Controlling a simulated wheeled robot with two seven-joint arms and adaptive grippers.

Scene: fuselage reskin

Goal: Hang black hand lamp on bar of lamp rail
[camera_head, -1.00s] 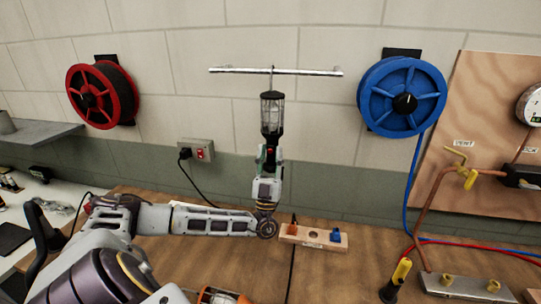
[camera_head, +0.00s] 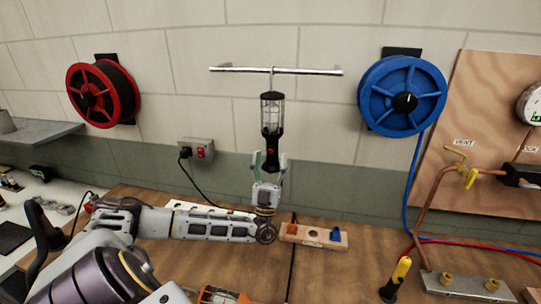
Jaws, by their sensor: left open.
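The black hand lamp (camera_head: 272,115) hangs upright by its hook from the chrome bar of the lamp rail (camera_head: 310,71), near the middle of the bar. Its caged clear head is at the top and its black handle points down. My left gripper (camera_head: 268,160) is open just below the lamp, with its fingers near the lower end of the handle. The lamp's hook appears to lie over the bar. My right gripper is not in view.
A red reel (camera_head: 76,88) hangs on the wall at left and a blue reel (camera_head: 376,104) at right. A wooden block with coloured parts (camera_head: 313,236) lies on the bench (camera_head: 200,262). A yellow-and-black tool (camera_head: 396,280) stands at right. The wall around the lamp is clear.

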